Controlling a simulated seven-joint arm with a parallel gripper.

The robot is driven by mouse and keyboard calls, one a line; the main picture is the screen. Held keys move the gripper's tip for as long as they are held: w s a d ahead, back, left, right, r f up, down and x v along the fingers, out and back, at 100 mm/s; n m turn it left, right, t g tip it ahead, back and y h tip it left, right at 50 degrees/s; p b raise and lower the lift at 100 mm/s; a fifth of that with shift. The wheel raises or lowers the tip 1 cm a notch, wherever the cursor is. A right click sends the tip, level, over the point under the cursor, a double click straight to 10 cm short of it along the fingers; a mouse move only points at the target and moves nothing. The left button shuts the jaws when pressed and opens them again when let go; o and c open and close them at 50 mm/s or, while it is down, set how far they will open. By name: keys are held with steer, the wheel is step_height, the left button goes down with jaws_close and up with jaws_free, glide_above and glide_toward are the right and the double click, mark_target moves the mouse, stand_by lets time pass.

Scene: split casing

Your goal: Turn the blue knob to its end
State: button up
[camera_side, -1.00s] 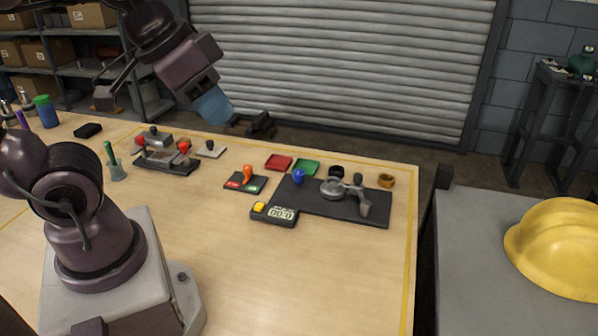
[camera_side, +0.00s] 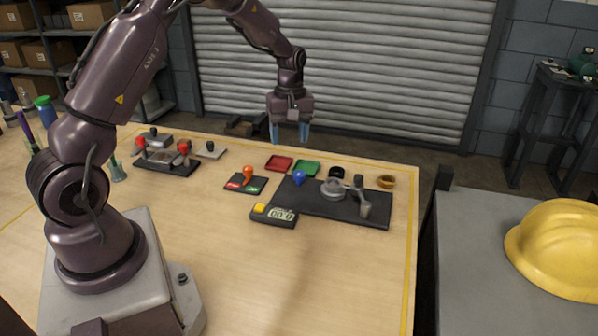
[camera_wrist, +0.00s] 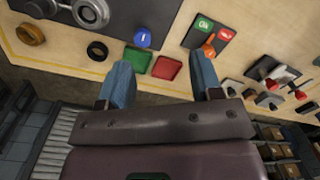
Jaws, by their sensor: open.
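The blue knob (camera_side: 299,177) stands at the left end of a dark plate (camera_side: 325,203) on the wooden table. In the wrist view the blue knob (camera_wrist: 143,38) shows a light pointer mark and sits just beyond the left fingertip. My gripper (camera_side: 290,138) is open and empty, pointing down, high above the table's back edge. In the wrist view my gripper (camera_wrist: 160,75) has its two blue fingers spread apart. The gripper is apart from the knob.
Red (camera_side: 279,163) and green (camera_side: 306,168) trays lie behind the knob. A grey round part with a lever (camera_side: 362,200) sits right on the plate. An orange-handled switch (camera_side: 247,175) stands left, a timer (camera_side: 274,215) in front. The table's front is clear.

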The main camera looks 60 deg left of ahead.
mark_target(299, 173)
steer(key=w+a+n, duration=0.3)
steer(key=w+n, duration=0.1)
steer(key=n, duration=0.2)
steer(key=shift+t, duration=0.4)
step_height(299, 173, down, 14)
steer(key=shift+d+r, duration=0.15)
steer(key=shift+r, duration=0.1)
steer(key=c, duration=0.9)
